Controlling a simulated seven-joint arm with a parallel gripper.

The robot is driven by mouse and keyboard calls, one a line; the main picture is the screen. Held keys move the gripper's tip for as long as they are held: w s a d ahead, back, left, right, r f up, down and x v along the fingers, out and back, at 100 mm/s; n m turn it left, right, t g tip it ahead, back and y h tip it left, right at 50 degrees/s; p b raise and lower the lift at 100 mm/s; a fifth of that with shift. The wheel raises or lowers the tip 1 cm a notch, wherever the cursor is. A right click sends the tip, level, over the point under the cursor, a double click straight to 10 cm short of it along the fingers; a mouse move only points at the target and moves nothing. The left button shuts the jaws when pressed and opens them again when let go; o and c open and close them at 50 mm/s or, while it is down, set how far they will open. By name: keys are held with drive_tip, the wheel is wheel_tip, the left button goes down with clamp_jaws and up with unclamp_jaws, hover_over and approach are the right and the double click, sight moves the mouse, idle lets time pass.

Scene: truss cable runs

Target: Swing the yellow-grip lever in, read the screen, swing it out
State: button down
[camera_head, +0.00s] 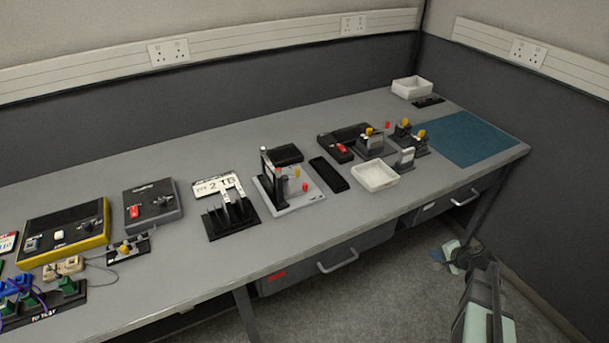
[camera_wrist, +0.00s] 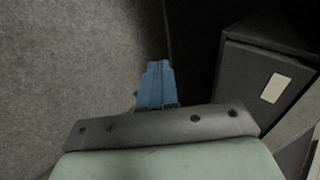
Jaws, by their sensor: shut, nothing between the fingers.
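Several small fixtures on the bench carry yellow grips. Two yellow-grip fixtures (camera_head: 405,129) (camera_head: 421,139) stand at the right, and another yellow grip (camera_head: 370,131) is on a grey block just left of them. A further small fixture with a yellow knob (camera_head: 124,247) stands at the left. I cannot tell which is the task's lever, and no readable screen is clear. My gripper (camera_wrist: 158,66) has blue fingers, shut and empty, pointing down over the carpet in the wrist view. In the head view it is low at the right (camera_head: 438,256), off the bench and far from the fixtures.
The grey bench (camera_head: 350,225) has drawers with handles beneath. White trays (camera_head: 375,176) (camera_head: 411,87), a blue mat (camera_head: 465,138), black stands (camera_head: 231,218) and control boxes (camera_head: 152,205) occupy it. A dark cabinet (camera_wrist: 260,80) is close right of my gripper. The bench's front strip is mostly clear.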

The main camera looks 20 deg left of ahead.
sight(299, 174)
drive_tip(key=w+d+r+m+t, duration=0.1)
drive_tip(key=w+d+r+t, duration=0.1)
drive_tip(key=w+r, duration=0.4)
drive_tip(key=w+d+r+m+t, duration=0.1)
drive_tip(key=w+d+r+t, duration=0.15)
drive_tip(key=r, duration=0.55)
drive_tip(key=w+a+r, duration=0.3)
drive_tip(key=r, duration=0.4)
drive_tip(key=s+a+r+y, duration=0.1)
drive_tip(key=a, duration=0.6)
drive_tip(key=s+a+r+n+g+y, duration=0.1)
drive_tip(key=s+a, duration=0.1)
drive_tip(key=a, duration=0.5)
drive_tip(key=s+a+y, duration=0.1)
drive_tip(key=a, duration=0.6)
drive_tip(key=shift+s+r, duration=0.35)
drive_tip(key=shift+r, duration=0.05)
drive_tip(key=s+a+n+g+y, duration=0.1)
drive_tip(key=s+a, duration=0.4)
drive_tip(key=a, duration=0.4)
drive_tip(key=s+a+r+n+g, duration=0.1)
drive_tip(key=s+a+g, duration=0.1)
drive_tip(key=s+a, duration=0.3)
drive_tip(key=a, duration=0.4)
drive_tip(key=shift+s+a+r+n+y, duration=0.15)
drive_tip(key=shift+n+y, duration=0.25)
